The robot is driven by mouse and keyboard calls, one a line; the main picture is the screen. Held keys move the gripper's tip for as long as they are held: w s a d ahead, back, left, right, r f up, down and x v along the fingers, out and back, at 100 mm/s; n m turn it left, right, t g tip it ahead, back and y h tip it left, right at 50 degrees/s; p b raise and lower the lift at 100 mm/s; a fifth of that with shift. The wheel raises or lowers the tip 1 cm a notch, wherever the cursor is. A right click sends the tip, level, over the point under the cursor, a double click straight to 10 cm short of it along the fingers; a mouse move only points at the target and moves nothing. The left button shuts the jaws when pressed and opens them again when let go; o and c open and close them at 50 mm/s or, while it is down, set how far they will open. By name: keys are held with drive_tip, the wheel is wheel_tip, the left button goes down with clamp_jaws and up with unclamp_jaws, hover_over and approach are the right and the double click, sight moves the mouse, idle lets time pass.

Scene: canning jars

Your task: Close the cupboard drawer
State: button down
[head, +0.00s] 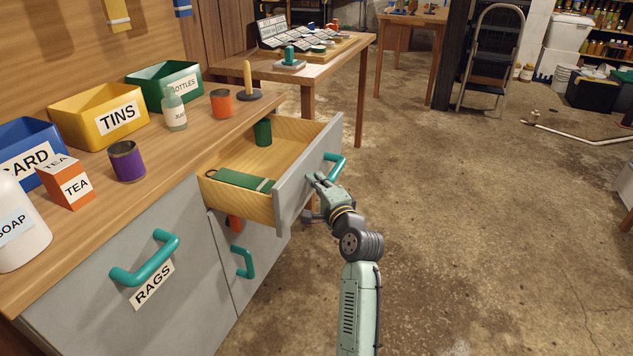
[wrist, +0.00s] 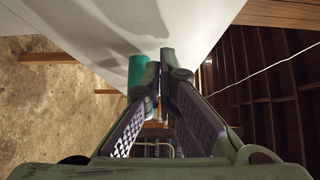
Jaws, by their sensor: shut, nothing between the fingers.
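The cupboard drawer (head: 292,188) stands pulled out, with a grey front, a pale wood inside and a teal handle (head: 335,166). Inside it are a dark green can (head: 263,132) and a green flat object (head: 238,180). My gripper (head: 318,181) is shut and empty, close to the outer face of the drawer front, just below and left of the handle. In the wrist view the shut fingers (wrist: 160,75) lie beside the pale drawer front (wrist: 130,30) and the teal handle (wrist: 137,78). I cannot tell whether they touch it.
The cupboard top holds a yellow TINS bin (head: 85,112), a green BOTTLES bin (head: 150,78), a bottle (head: 174,112) and cans. A RAGS door (head: 120,280) is shut to the left. A wooden table (head: 340,62) stands behind.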

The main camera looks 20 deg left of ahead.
drive_tip(key=a+p, duration=0.3)
drive_tip(key=a, duration=0.4)
drive_tip(key=a+p, duration=0.3)
drive_tip(key=a, duration=0.5)
drive_tip(key=a+p, duration=0.3)
drive_tip(key=a, duration=0.4)
drive_tip(key=shift+w+a+r, duration=0.1)
drive_tip(key=shift+w+a, duration=0.1)
drive_tip(key=shift+w, duration=0.15)
drive_tip(key=shift+a, duration=0.35)
